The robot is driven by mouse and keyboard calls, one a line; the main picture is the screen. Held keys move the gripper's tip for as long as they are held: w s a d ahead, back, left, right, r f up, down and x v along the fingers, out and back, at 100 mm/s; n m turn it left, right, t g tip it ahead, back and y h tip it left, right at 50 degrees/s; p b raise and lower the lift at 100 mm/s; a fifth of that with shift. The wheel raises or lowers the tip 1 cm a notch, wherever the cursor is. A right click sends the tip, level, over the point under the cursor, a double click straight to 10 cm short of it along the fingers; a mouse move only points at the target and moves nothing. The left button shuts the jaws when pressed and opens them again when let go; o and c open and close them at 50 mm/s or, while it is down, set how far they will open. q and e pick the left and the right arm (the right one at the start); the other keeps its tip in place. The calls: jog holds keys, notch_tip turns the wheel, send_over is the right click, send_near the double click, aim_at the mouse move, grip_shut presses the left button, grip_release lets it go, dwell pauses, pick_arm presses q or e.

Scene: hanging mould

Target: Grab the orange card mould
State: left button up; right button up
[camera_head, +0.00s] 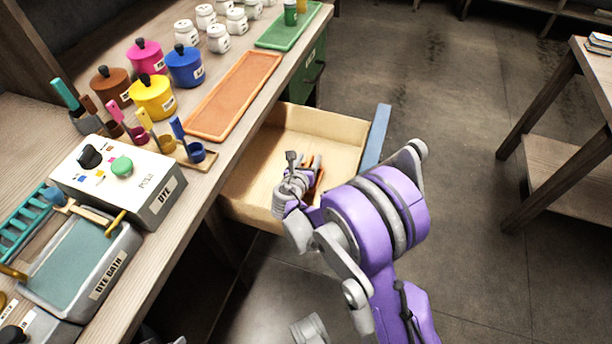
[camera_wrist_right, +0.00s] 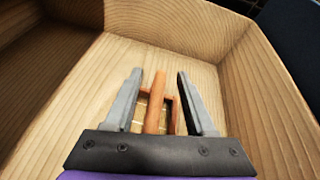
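The orange card mould (camera_wrist_right: 155,105) lies in the open drawer, a thin orange frame with a bar along its middle and a pale panel. In the head view only a bit of its orange (camera_head: 317,178) shows beside my gripper. My right gripper (camera_wrist_right: 159,73) reaches down into the drawer with its fingers apart. In the wrist view the mould's bar lies between the two fingers, with a gap on each side. Part of the mould is hidden behind the gripper's palm.
The pale wooden drawer (camera_head: 336,130) has a blue front (camera_head: 378,135), and its walls rise around my right gripper. The workbench beside it holds an orange tray (camera_head: 236,95), coloured pots and a dye box (camera_head: 122,172). Open floor lies to the right.

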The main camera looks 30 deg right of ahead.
grip_shut()
dwell(1.2)
